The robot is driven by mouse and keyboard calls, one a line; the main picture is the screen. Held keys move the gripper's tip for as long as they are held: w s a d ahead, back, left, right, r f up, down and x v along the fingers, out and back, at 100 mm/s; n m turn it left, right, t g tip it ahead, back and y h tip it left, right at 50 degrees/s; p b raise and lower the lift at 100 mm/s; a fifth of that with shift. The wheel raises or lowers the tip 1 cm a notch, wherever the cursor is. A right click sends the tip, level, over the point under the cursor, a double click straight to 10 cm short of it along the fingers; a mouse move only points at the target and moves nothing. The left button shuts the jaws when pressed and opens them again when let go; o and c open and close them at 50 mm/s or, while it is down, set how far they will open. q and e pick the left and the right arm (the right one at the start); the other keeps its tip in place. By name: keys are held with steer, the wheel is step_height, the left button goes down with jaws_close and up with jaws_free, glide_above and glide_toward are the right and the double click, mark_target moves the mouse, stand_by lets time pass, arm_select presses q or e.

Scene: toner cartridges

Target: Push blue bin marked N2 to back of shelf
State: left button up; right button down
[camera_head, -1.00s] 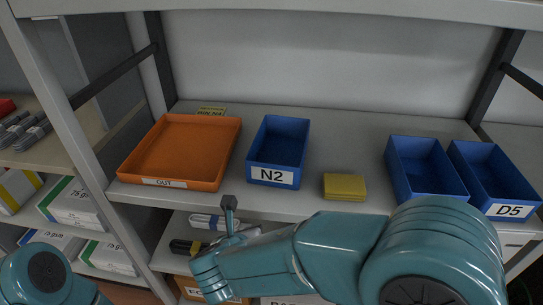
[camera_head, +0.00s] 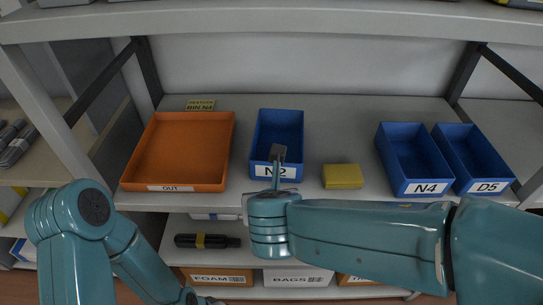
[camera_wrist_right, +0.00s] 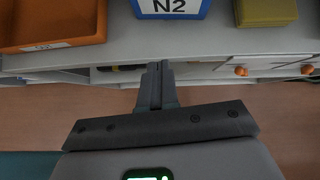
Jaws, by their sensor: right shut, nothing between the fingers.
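The blue bin marked N2 (camera_head: 277,130) stands upright on the shelf (camera_head: 335,135), its white label facing the front edge. There is bare shelf behind it. My right gripper (camera_head: 277,160) is shut and empty in front of the bin, overlapping its label in the head view. In the right wrist view the shut fingers (camera_wrist_right: 158,68) point toward the bin's labelled front (camera_wrist_right: 172,14), with a visible gap before it. My left arm shows at the lower left of the head view, but its gripper is not seen.
An orange OUT tray (camera_head: 180,150) stands left of the bin. A yellow block (camera_head: 343,176) lies to its right. Blue bins N4 (camera_head: 415,160) and D5 (camera_head: 474,158) stand farther right. A small yellow card (camera_head: 201,105) is behind the tray. Another shelf (camera_head: 270,24) runs above.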

mark_target(266, 165)
step_height(266, 165, up, 5)
steer(key=p, duration=0.2)
steer(key=b+x, duration=0.1)
steer(key=x, duration=0.9)
steer(key=shift+s+d+b, duration=0.1)
steer(key=shift+d+b, duration=0.05)
steer(key=shift+b, duration=0.2)
steer(key=w+p, duration=0.1)
steer(key=w, duration=0.2)
steer(key=shift+w, duration=0.3)
arm_select(q)
step_height(266, 165, up, 3)
steer(key=shift+d+f+p, duration=0.15)
steer(key=shift+f+p, duration=0.05)
steer(key=shift+p, duration=0.1)
arm_select(e)
steer(key=shift+w, duration=0.35)
steer(key=shift+a+f, duration=0.1)
steer(key=shift+a, duration=0.15)
arm_select(q)
steer(key=shift+r, duration=0.1)
arm_select(e)
steer(key=shift+w, duration=0.1)
